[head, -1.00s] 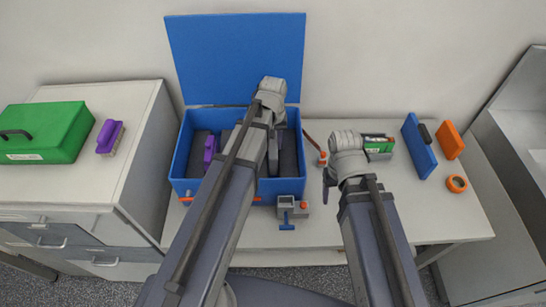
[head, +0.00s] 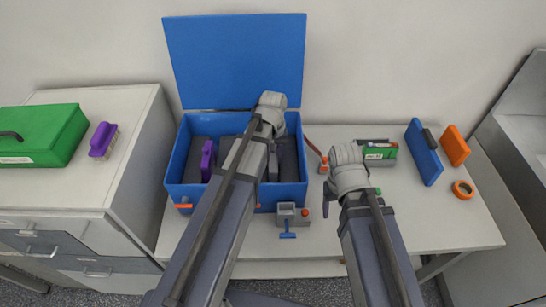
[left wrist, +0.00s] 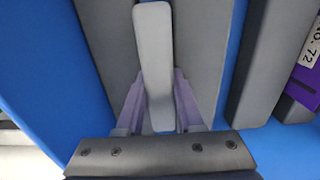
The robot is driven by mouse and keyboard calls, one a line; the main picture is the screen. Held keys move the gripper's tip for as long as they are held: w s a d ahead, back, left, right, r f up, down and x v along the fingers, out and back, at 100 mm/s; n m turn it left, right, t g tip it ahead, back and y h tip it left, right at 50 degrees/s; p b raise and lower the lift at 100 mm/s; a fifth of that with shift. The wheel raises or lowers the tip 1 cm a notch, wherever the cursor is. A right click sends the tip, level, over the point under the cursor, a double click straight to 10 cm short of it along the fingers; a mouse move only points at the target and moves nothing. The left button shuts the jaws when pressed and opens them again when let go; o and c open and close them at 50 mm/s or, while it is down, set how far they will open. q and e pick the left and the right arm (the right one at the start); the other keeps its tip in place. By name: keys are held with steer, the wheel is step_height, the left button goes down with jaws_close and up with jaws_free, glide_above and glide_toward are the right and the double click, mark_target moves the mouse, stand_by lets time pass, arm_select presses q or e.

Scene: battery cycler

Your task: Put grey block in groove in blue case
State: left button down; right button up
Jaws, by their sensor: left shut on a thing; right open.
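The open blue case (head: 174,177) stands on the table, its lid raised at the back. Dark grey inserts (head: 288,158) with slots between them fill it. My left gripper (head: 272,168) reaches down inside the case, mostly covered by my left arm. In the left wrist view, my left gripper (left wrist: 158,100) is shut on the light grey block (left wrist: 152,45), long and narrow, with grey insert surfaces beneath. I cannot tell whether the block sits in the groove. My right gripper (head: 328,192) is open and empty, right of the case, partly hidden by its wrist.
A purple-topped item (head: 207,160) stands in the case's left part; its label shows in the wrist view. Right of the case are a green-and-grey device (head: 380,152), a blue panel (head: 424,155) and an orange ring (head: 463,189). A small grey vise (head: 294,217) sits in front.

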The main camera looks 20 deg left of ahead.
arm_select(q)
steer(key=c, duration=0.5)
jaws_free()
steer(key=shift+c, duration=0.2)
step_height(320, 180, up, 12)
steer(key=p, duration=1.3)
steer(key=s+d+m+y, duration=0.1)
steer(key=s+d+m, duration=0.6)
steer(key=s+d, duration=0.3)
steer(key=s, duration=0.4)
steer(key=shift+s+d+r, duration=0.15)
steer(key=shift+d+r, duration=0.05)
steer(key=shift+d, duration=0.05)
arm_select(e)
step_height(320, 180, up, 12)
steer(key=shift+r, duration=0.15)
